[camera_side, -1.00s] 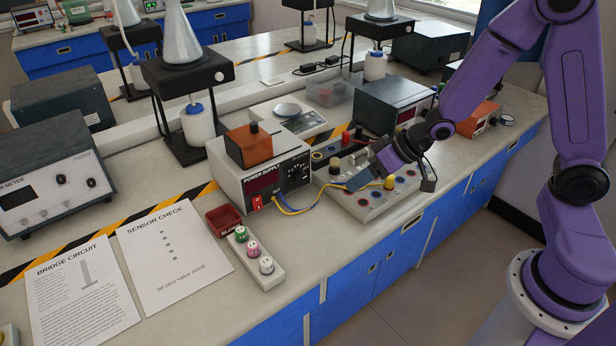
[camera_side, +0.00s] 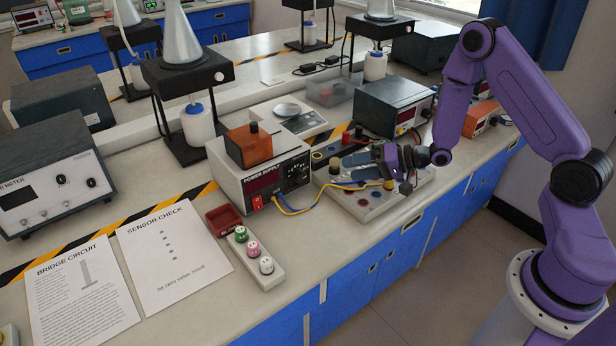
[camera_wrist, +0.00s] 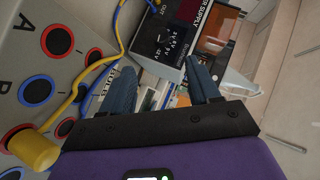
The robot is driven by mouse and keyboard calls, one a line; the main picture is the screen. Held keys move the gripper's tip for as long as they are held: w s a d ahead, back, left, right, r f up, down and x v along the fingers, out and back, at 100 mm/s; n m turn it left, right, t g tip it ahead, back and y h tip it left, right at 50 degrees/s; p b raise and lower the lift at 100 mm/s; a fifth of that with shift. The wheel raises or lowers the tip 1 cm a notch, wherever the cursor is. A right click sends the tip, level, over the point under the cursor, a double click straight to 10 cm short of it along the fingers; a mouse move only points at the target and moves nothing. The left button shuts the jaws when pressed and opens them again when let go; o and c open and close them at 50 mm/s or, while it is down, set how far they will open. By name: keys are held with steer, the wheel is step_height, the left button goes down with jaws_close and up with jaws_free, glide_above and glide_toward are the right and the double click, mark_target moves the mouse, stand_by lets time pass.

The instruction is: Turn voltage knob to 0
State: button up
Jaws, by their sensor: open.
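The white power supply (camera_side: 238,184) stands mid-bench in the side view, its front facing my arm. Its dark voltage knob (camera_side: 298,172) sits on the right of the front panel, beside a red display and red switch. My gripper (camera_side: 340,173) is to the right of that panel, over the bridge circuit board (camera_side: 368,200), with its blue fingers pointing left toward the supply. They are apart and hold nothing. In the wrist view, my gripper (camera_wrist: 160,68) is open, with the supply's front panel (camera_wrist: 172,42) ahead beyond the fingertips.
Yellow and blue cables (camera_side: 318,206) run from the supply's front to the board, low near my gripper. A yellow plug (camera_wrist: 35,147) stands close at lower left in the wrist view. An orange box (camera_side: 248,147) sits on the supply. Bench space before the papers is partly clear.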

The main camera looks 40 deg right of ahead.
mark_target(303, 178)
steer(key=x, duration=1.3)
steer(key=shift+w+a+f, duration=0.15)
steer(key=shift+w+a, duration=0.1)
steer(key=c, duration=1)
